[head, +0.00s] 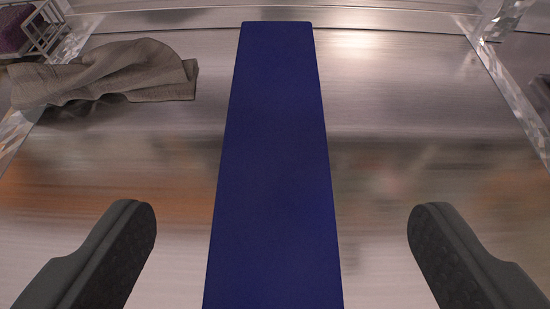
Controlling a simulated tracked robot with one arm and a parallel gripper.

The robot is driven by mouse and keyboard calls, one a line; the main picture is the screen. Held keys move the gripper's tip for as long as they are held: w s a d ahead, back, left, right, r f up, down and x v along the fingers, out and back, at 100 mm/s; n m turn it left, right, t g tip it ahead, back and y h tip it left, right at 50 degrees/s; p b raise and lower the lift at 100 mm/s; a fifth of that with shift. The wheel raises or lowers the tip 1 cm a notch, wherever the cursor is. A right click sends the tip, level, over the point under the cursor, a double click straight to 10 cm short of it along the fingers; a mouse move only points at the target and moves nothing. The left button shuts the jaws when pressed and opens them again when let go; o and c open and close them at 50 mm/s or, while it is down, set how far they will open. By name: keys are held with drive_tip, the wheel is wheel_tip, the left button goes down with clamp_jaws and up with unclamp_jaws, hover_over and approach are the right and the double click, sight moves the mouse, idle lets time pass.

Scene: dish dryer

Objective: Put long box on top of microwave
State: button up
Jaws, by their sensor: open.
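A long dark blue box (272,150) lies lengthwise away from me on a shiny metal surface (400,170). It runs from the bottom edge of the head view up to near the back of the surface. My gripper (282,225) is open, with one dark finger on each side of the box and a clear gap between each finger and the box. Neither finger touches it. The near end of the box is cut off by the bottom of the picture. No microwave can be made out in this view.
A crumpled grey cloth (110,75) lies at the back left of the metal surface. A wire rack (42,30) with something purple stands in the far left corner. Shiny raised edges border the left and right sides. The metal right of the box is clear.

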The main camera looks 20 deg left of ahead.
sight(275, 129)
drive_tip(key=x, duration=0.5)
drive_tip(key=shift+w+a+f, duration=0.1)
drive_tip(key=shift+w, duration=0.25)
drive_tip(key=shift+b+x, duration=0.4)
drive_tip(key=shift+x, duration=2.3)
drive_tip(key=shift+s+a+f, duration=0.1)
drive_tip(key=shift+s, duration=0.05)
drive_tip(key=c, duration=1.3)
